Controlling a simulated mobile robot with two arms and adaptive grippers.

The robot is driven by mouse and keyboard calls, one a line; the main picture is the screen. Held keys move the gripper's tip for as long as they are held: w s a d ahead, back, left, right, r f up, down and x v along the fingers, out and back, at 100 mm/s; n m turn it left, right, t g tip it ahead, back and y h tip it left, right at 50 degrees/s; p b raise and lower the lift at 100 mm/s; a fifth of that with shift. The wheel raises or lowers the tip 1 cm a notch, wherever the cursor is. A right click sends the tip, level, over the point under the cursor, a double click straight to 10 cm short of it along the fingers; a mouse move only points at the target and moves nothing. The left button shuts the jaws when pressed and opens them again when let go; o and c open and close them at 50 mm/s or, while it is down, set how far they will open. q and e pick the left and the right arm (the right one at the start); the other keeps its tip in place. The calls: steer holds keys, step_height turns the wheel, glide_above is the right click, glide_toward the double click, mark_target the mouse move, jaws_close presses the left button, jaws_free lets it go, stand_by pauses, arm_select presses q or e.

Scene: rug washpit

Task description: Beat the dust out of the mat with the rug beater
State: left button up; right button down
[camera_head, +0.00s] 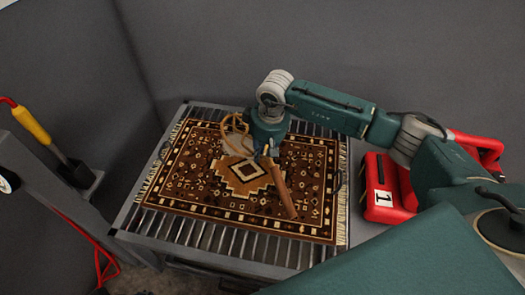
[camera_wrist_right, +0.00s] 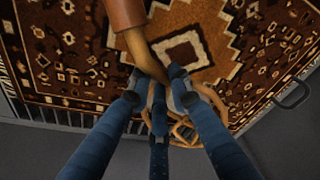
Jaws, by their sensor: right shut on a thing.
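A brown patterned mat (camera_head: 190,172) with pale fringes lies flat on a slatted grey table. It also fills much of the right wrist view (camera_wrist_right: 60,45). My right gripper (camera_head: 268,150) is over the mat's upper middle, shut on the rug beater (camera_head: 280,188). The beater's brown handle points toward the lower right in the head view, and its looped woven head (camera_head: 234,132) is at the upper left. In the right wrist view the fingers close around the beater's neck (camera_wrist_right: 140,50). I cannot tell whether the beater touches the mat. My left gripper is not in view.
The slatted table (camera_head: 215,238) has dark side handles and stands near grey walls. A red case marked 1 (camera_head: 385,195) is at its right.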

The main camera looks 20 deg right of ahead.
stand_by(0.3)
